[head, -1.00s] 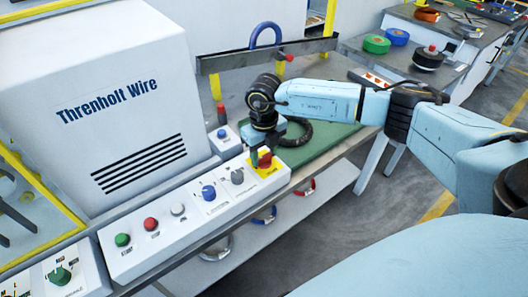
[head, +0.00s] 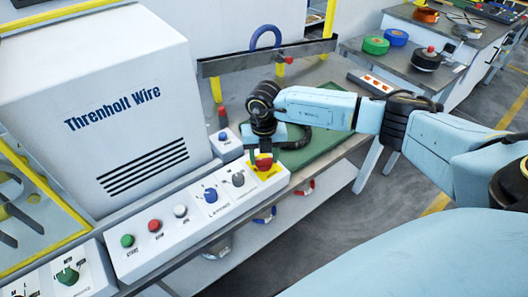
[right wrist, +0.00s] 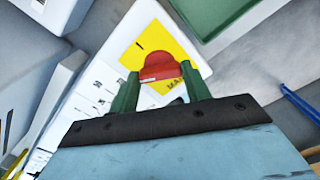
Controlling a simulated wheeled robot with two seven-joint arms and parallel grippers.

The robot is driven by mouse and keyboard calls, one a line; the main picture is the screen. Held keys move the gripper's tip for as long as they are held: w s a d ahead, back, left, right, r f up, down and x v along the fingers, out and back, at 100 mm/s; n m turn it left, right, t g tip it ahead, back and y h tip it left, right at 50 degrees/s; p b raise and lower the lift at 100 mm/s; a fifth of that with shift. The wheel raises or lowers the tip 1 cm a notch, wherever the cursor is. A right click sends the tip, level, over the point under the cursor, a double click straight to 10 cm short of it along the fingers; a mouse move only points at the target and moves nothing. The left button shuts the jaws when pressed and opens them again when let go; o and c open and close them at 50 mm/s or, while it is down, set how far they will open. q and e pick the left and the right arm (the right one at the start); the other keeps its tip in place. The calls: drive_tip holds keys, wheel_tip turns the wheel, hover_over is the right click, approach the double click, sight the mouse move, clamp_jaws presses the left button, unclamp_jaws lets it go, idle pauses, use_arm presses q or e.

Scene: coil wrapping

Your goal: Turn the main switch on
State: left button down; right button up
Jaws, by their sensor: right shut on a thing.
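The main switch (right wrist: 160,66) is a red rotary knob on a yellow plate (right wrist: 141,42) at the right end of the white control panel. In the head view the red knob (head: 264,163) shows just below my right gripper (head: 262,158). In the right wrist view my right gripper (right wrist: 160,82) has its green fingers on both sides of the knob, shut on it. The finger tips hide the knob's sides, and its marked position cannot be read. My left gripper does not show.
The white panel (head: 150,262) also carries green, red and white buttons and blue and grey knobs. The white Threnholt Wire machine (head: 150,60) stands behind it. A green mat (head: 325,150) lies to the right, with a dark ring partly behind my right arm.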

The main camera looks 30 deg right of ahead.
sight(264, 159)
drive_tip(key=m+p, duration=0.2)
drive_tip(key=m, duration=0.1)
drive_tip(key=m+p, duration=0.1)
drive_tip(key=m, duration=0.2)
drive_tip(key=shift+r+m+p, duration=0.2)
drive_tip(key=shift+m+p, duration=0.1)
drive_tip(key=shift+p, duration=0.05)
drive_tip(key=m+p, duration=0.3)
drive_tip(key=m, duration=0.2)
drive_tip(key=shift+f, duration=0.1)
drive_tip(key=shift+m, duration=0.3)
drive_tip(key=o, duration=1)
drive_tip(key=shift+f, duration=0.1)
wheel_tip(264, 159, up, 14)
drive_tip(key=shift+f+p, duration=0.25)
drive_tip(key=shift+p, duration=0.1)
